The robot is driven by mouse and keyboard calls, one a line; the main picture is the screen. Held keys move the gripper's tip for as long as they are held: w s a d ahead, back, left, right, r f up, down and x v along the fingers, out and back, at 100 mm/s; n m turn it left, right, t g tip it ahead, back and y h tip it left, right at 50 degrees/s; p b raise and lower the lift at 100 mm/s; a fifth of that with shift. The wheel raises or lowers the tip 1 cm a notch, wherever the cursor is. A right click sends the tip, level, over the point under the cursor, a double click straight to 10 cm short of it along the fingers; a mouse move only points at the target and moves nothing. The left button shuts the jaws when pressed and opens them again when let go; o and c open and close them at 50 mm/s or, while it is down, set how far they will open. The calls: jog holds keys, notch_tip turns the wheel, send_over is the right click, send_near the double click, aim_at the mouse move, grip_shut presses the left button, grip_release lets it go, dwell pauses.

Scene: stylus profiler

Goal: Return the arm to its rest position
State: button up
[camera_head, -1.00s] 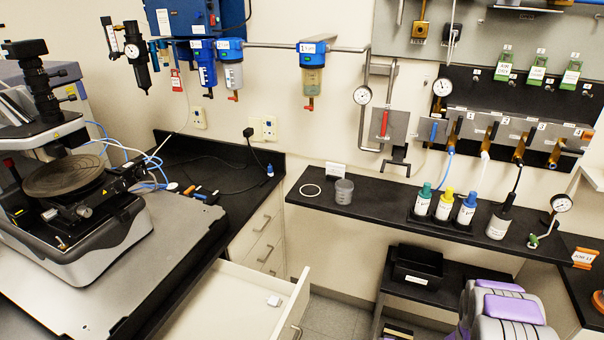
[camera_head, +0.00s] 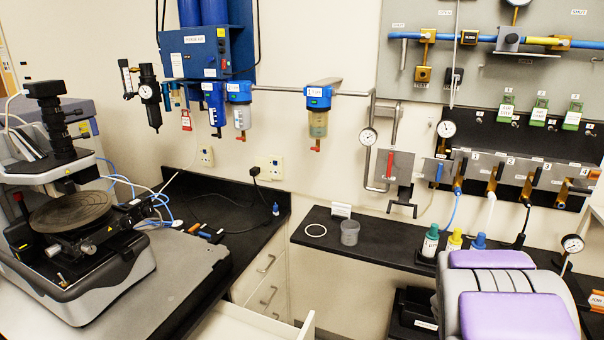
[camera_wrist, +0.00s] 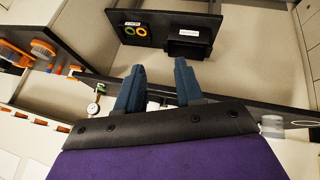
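My gripper (camera_wrist: 159,80) shows in the wrist view as two dark blue fingers. They are spread apart with a gap between them, and I see nothing held there. In the head view my grey and purple arm fills the lower right, in front of the bench; its fingers are not seen there.
The stylus profiler (camera_head: 70,215) stands on the table at left. A drawer (camera_head: 245,324) is pulled out at bottom centre. A grey cup (camera_head: 350,233) and a white ring (camera_head: 316,230) sit on the black shelf (camera_head: 385,248). A black bin (camera_wrist: 188,48) shows in the wrist view.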

jog(key=s+a+r+n+g+y, duration=0.1)
jog(key=s+a+r+g+y, duration=0.1)
jog(key=s+a, duration=1)
jog(key=s+a+r+n+g+y, duration=0.2)
jog(key=s+a+r, duration=0.5)
jog(key=s, duration=1.2)
jog(key=a+g+y, duration=0.1)
jog(key=a+g, duration=0.1)
jog(key=a, duration=0.2)
jog(key=shift+a+r, duration=0.2)
jog(key=shift+a, duration=0.2)
jog(key=shift+a, duration=0.1)
